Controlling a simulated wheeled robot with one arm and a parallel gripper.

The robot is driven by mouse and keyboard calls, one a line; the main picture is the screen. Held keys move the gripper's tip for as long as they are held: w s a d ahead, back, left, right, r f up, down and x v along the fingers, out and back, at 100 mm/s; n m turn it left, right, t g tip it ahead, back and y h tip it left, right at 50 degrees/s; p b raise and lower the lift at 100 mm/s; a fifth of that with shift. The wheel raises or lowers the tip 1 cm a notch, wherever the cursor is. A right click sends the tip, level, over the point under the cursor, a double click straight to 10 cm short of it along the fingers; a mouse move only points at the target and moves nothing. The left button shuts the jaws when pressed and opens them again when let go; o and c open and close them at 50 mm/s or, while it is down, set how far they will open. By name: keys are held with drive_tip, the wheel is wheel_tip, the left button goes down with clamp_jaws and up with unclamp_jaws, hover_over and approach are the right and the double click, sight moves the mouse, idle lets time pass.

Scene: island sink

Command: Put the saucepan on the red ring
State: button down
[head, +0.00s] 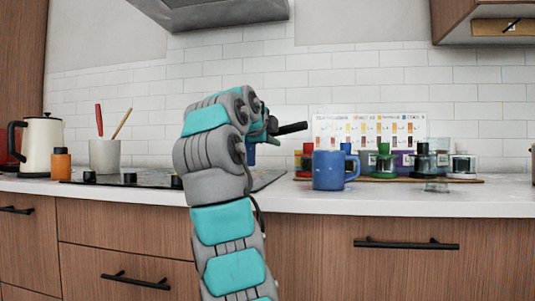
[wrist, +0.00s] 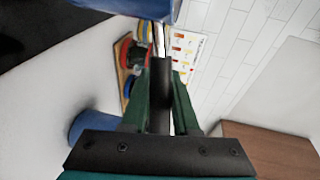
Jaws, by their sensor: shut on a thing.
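The saucepan is mostly hidden behind my arm in the head view, where a blue patch of its body (head: 250,157) and its black handle (head: 292,128) show. My gripper (head: 271,125) is shut on that handle. In the wrist view the gripper's green fingers (wrist: 162,85) stand on either side of the dark handle (wrist: 160,105), and the blue saucepan body (wrist: 130,7) is at the top edge. The saucepan is over or near the cooktop's right part; its height cannot be told. I cannot make out the red ring in either view.
A black cooktop (head: 130,178) lies on the white counter (head: 420,200). A blue mug (head: 333,170) stands right of it, before a wooden board with several jars (head: 384,162).

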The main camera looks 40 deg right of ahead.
sight(251, 146)
drive_tip(key=w+d+f, duration=0.1)
drive_tip(key=w, duration=0.1)
drive_tip(key=w+d+f, duration=0.1)
drive_tip(key=w+d, duration=0.1)
drive_tip(key=w, duration=0.1)
drive_tip(key=w+d+f, duration=0.1)
drive_tip(key=w+f, duration=0.1)
drive_tip(key=shift+w+d+f, duration=0.1)
drive_tip(key=shift+w+d, duration=0.05)
drive_tip(key=shift+d, duration=0.1)
idle(0.3)
drive_tip(key=c, duration=0.7)
unclamp_jaws()
drive_tip(key=b+v, duration=0.3)
drive_tip(key=v, duration=0.9)
drive_tip(key=shift+w, duration=0.1)
